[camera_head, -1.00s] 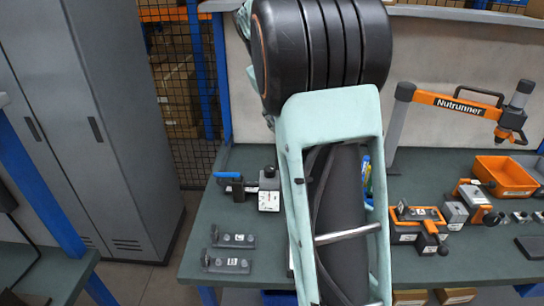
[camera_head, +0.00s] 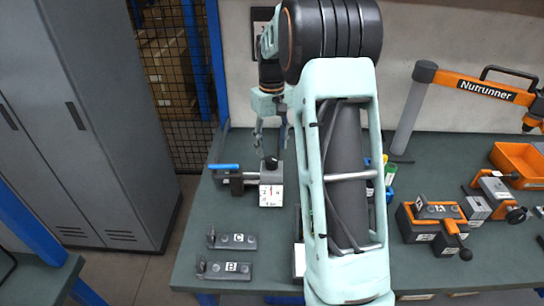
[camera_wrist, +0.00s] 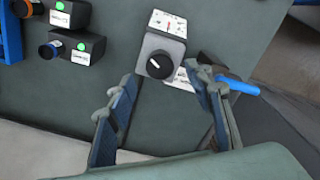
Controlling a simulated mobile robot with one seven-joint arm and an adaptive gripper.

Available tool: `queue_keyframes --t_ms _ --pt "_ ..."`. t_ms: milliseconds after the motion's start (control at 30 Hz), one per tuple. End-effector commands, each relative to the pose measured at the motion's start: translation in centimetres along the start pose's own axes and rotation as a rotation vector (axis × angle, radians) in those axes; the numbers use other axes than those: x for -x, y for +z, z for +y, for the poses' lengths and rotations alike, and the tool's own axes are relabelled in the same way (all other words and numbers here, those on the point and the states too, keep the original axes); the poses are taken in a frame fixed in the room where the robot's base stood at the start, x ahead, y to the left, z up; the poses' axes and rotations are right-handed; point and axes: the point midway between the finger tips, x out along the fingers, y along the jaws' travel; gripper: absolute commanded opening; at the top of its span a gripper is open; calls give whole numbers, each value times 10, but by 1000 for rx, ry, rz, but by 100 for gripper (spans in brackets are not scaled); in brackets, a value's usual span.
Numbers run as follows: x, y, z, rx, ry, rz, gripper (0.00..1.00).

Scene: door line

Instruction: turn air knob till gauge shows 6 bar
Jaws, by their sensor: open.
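The air knob (camera_wrist: 158,64) is black with a white pointer line and sits on a grey block; it also shows in the head view (camera_head: 270,163). The gauge (camera_wrist: 168,24) is a white panel with a red mark beside the knob, and it also shows in the head view (camera_head: 271,195). Its reading is too small to tell. My gripper (camera_wrist: 160,76) is open and empty, its fingers spread on either side of the knob in the wrist view. In the head view my gripper (camera_head: 271,146) points down just above the knob; I cannot tell whether it touches.
A blue-handled valve (camera_wrist: 235,84) stands close beside the knob block. Black boxes with green lights (camera_wrist: 80,46) are on the left in the wrist view. Brackets C (camera_head: 232,240) and B (camera_head: 224,269) lie nearer the front. An orange bin (camera_head: 518,166) is at the right.

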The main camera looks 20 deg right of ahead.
Motion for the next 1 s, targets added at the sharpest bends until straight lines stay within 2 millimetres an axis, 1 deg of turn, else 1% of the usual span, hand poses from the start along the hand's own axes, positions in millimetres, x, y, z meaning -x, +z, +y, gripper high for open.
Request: queue_keyframes --t_ms 33,100,200,300,433,667,767,1000 --pt "-11 1 0 0 -2 -4 47" --pt "-22 1 0 0 -1 -3 47" --pt "-36 1 0 -1 0 -3 47" --pt "-45 0 0 -1 1 -1 47" --pt "-50 0 0 -1 1 0 47" --pt "-50 0 0 -1 1 0 47" --pt "-50 0 0 -1 1 0 38" --pt "-50 0 0 -1 1 0 11"
